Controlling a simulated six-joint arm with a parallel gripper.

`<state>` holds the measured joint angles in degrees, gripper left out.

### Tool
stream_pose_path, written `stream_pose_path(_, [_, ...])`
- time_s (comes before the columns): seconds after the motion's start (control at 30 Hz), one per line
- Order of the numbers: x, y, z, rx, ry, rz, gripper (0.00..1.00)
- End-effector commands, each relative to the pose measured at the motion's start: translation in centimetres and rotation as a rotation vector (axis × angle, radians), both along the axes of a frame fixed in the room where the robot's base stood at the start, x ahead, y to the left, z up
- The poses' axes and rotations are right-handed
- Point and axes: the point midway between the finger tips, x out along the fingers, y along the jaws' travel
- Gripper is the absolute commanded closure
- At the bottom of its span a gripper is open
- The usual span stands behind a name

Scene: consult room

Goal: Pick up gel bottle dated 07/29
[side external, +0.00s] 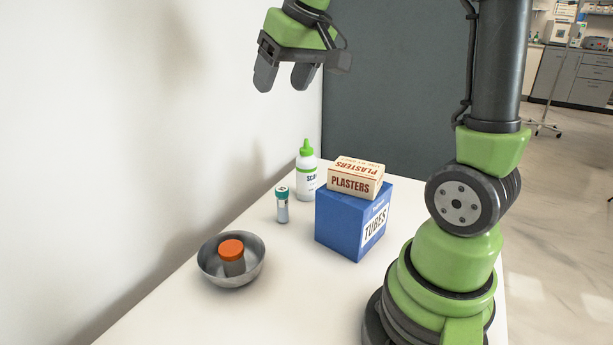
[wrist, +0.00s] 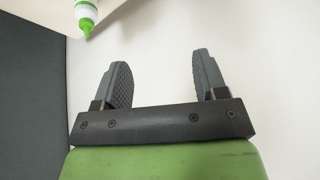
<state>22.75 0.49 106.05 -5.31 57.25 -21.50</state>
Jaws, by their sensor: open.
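A white bottle with a green nozzle cap (side external: 307,178) stands upright at the back of the table, its label partly readable as "SCA". I cannot read a date on it. It also shows in the wrist view (wrist: 86,14) at the top left, cut by the frame edge, with its green tip towards my gripper. My gripper (side external: 286,82) is open and empty, high above the table and apart from the bottle. In the wrist view its two fingers (wrist: 163,80) are spread with only pale surface between them.
A blue TUBES box (side external: 341,222) with a PLASTERS box (side external: 353,182) on top stands right of the bottle. A small teal-capped vial (side external: 282,208) stands in front. A metal bowl (side external: 212,272) holds an orange-capped jar (side external: 232,258). The table's front left is clear; a wall borders it.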

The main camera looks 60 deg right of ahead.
Motion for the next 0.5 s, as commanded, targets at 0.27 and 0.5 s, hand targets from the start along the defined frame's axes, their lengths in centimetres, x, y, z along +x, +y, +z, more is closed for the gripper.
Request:
stream_pose_path(0.27, [3.9,-12.8,-6.5,-0.045,0.142,-0.036,0.34])
stream_pose_path(0.5, [3.7,-17.9,-10.4,-0.052,0.195,-0.036,0.34])
